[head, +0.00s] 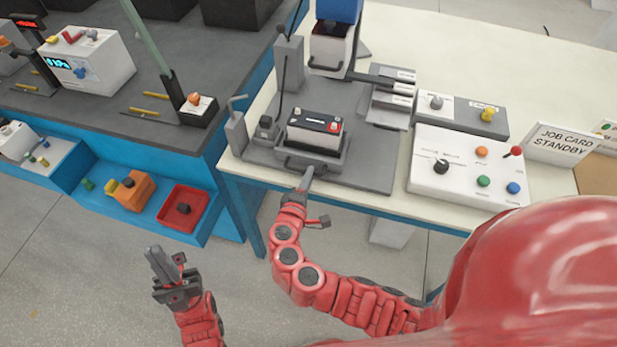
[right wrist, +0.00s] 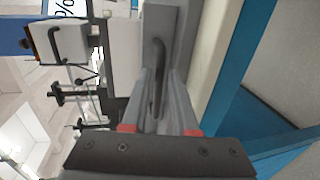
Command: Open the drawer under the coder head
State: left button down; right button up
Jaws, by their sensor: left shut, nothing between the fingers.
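The coder head (head: 333,48), a white and blue block with a dark underside, stands above a grey base at the back. In front of it, a grey drawer (head: 334,168) holds a black-and-white battery (head: 314,130). The drawer's dark handle (right wrist: 158,75) shows in the right wrist view. My right gripper (head: 307,178) is at the drawer front in the head view; in the wrist view its fingers stand apart on both sides of the handle. I cannot tell whether they touch it. My left gripper (head: 158,262) is shut and empty, away from the table over the floor.
A white control box (head: 465,172) with knobs and buttons stands right of the drawer, near a job card sign (head: 562,144). A dark bench (head: 120,100) with blue sides is at left, with a red tray (head: 183,212) below it.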

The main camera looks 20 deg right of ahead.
jog(key=shift+s, duration=0.1)
jog(key=b+v, duration=0.2)
jog(key=v, duration=1.5)
jog(key=shift+r, duration=0.15)
jog(key=shift+a, duration=0.1)
